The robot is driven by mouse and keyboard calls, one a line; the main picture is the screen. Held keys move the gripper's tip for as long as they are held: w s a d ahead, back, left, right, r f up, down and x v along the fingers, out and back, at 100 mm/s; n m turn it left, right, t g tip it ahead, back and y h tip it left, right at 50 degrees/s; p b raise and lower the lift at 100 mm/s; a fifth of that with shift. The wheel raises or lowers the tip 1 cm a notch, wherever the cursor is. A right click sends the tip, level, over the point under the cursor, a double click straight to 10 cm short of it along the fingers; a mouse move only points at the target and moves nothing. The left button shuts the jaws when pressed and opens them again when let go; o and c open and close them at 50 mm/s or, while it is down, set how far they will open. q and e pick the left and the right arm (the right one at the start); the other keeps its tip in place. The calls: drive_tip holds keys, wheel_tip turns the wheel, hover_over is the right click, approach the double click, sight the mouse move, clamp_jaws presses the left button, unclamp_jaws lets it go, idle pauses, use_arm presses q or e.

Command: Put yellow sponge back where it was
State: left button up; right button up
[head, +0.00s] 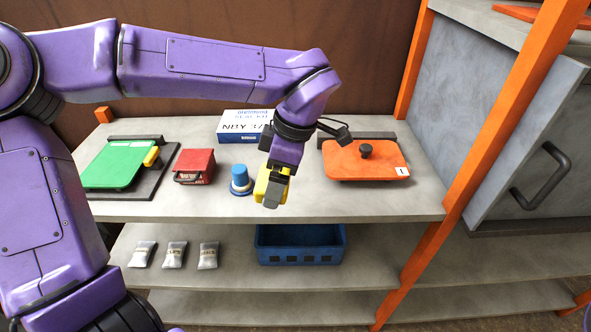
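My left arm reaches in from the left, with its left gripper (273,190) pointing down over the front part of the upper shelf. The gripper is shut on the yellow sponge (261,182), which is partly hidden behind the fingers. The sponge is near the shelf's front edge, just right of a blue knob-shaped object (240,179). I cannot tell whether the sponge touches the shelf. My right gripper is not in view.
The upper shelf (330,206) holds a green board (115,165), a red box (194,164), a white-and-blue box (240,122) and an orange lid (365,165). Below are silver packets (174,255) and a blue crate (300,258). An orange post (462,190) stands right.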

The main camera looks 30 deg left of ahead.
use_arm(q)
drive_tip(key=shift+w+r+n, duration=0.1)
drive_tip(key=shift+r+n, duration=0.3)
drive_tip(key=shift+n, duration=0.1)
drive_tip(key=w+a+f+p, duration=0.1)
drive_tip(key=w+a+f, duration=0.1)
drive_tip(key=w+f, duration=0.1)
drive_tip(key=w+a+f+p, duration=0.2)
drive_tip(key=w+f, duration=0.1)
drive_tip(key=w, duration=0.2)
drive_tip(key=w+a+f+p, duration=0.1)
drive_tip(key=w+f, duration=0.2)
drive_tip(key=w, duration=0.1)
drive_tip(key=shift+a+f+p, duration=0.15)
drive_tip(key=shift+a+p, duration=0.25)
wheel_tip(320, 180, down, 3)
drive_tip(key=shift+f+p, duration=0.15)
drive_tip(key=shift+p, duration=0.65)
drive_tip(key=shift+f, duration=0.2)
drive_tip(key=o, duration=0.6)
drive_tip(key=shift+o, duration=0.2)
